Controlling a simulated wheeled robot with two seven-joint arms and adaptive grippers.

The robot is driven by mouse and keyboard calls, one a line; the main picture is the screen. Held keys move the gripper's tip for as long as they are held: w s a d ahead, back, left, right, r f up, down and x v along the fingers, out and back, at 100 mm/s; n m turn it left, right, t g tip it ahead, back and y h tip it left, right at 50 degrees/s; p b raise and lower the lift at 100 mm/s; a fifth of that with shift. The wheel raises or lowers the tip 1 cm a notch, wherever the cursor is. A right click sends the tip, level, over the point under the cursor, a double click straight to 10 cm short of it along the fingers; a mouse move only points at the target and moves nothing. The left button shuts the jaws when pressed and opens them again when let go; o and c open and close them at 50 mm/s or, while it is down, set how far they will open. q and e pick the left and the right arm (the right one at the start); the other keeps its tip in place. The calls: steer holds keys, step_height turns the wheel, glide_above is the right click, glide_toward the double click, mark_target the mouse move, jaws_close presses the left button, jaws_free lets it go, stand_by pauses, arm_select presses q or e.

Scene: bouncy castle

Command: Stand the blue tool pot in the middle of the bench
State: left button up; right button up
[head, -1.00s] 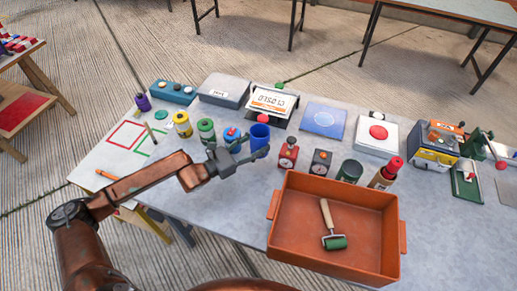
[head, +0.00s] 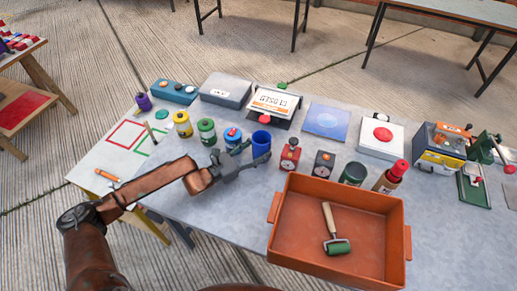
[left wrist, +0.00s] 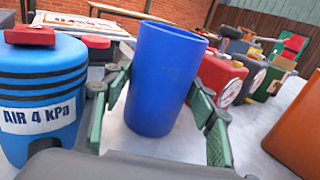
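The blue tool pot (head: 261,144) is an open-topped cup standing on the grey bench (head: 230,215), left of the orange tray. It fills the middle of the left wrist view (left wrist: 160,80). My left gripper (head: 252,158) is low at the pot, with one finger on each side. In the left wrist view its green-padded fingers (left wrist: 160,108) are spread around the pot, and the right one looks slightly apart from it. The gripper hides part of the pot's base in the head view. My right gripper is not in view.
A blue "AIR 4 kPa" canister (left wrist: 42,95) stands close left of the pot. The orange tray (head: 274,208) holds a green roller. Bench surface in front of the pot is clear.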

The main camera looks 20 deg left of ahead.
arm_select(q)
steer(key=shift+o, duration=0.3)
steer(key=shift+r, duration=0.1)
steer(key=shift+s+a, duration=0.2)
steer(key=p+v, duration=0.1)
steer(key=v, duration=0.4)
steer(key=p+v, duration=0.1)
steer(key=v, duration=0.5)
steer(key=shift+s+a, duration=0.1)
steer(key=shift+s, duration=0.15)
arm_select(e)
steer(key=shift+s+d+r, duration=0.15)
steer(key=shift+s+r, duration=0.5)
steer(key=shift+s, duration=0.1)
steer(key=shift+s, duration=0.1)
